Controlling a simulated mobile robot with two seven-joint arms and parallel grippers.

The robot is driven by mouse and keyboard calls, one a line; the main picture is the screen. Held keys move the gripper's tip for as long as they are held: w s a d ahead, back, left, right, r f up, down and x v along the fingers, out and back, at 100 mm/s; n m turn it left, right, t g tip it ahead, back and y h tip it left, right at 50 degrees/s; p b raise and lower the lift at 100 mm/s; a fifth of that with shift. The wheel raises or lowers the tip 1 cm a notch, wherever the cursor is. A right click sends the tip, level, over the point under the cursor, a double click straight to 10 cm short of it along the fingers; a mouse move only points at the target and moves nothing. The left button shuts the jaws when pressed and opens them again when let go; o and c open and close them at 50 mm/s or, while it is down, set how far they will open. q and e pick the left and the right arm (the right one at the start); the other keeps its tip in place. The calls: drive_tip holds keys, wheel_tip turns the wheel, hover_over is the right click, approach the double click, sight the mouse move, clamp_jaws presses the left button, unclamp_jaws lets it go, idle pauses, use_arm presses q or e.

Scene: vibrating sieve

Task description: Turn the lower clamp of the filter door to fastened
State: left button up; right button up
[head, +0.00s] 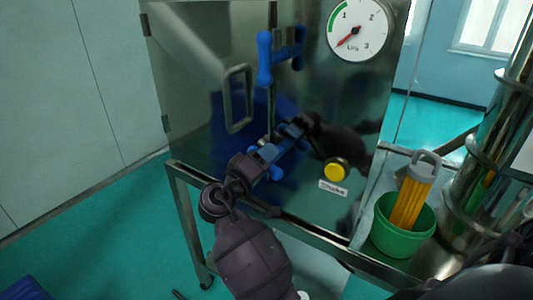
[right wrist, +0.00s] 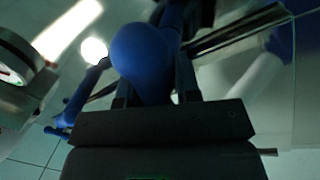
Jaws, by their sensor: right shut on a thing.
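The filter door (head: 205,90) is a shiny metal panel with a loop handle (head: 237,98); it looks closed. The lower clamp (head: 285,146) is a blue piece low on the door's right side, partly hidden by my gripper. My right gripper (head: 262,157) reaches up from below and is shut on the lower clamp. In the right wrist view, the clamp's rounded blue end (right wrist: 145,50) sits between the fingers (right wrist: 153,88). The upper clamp (head: 265,58) is blue, higher up, with nothing touching it. My left gripper is not in view.
A pressure gauge (head: 360,29) and a yellow button (head: 335,171) are on the cabinet to the right. A green bucket (head: 404,232) holding a yellow filter (head: 411,200) stands right of the cabinet. Teal floor (head: 120,235) is open at left.

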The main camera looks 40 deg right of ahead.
drive_tip(key=n+t, duration=0.1)
drive_tip(key=n, duration=0.2)
drive_tip(key=n+p, duration=0.1)
drive_tip(key=n, duration=0.2)
drive_tip(key=shift+w+r+n+t, duration=0.1)
drive_tip(key=shift+r+n+t, duration=0.05)
drive_tip(key=shift+n+t, duration=0.2)
drive_tip(key=shift+r+t, duration=0.1)
drive_tip(key=shift+t, duration=0.15)
drive_tip(key=o, duration=0.8)
drive_tip(key=shift+f, duration=0.2)
drive_tip(key=shift+f+y, duration=0.15)
drive_tip(key=shift+y, duration=0.15)
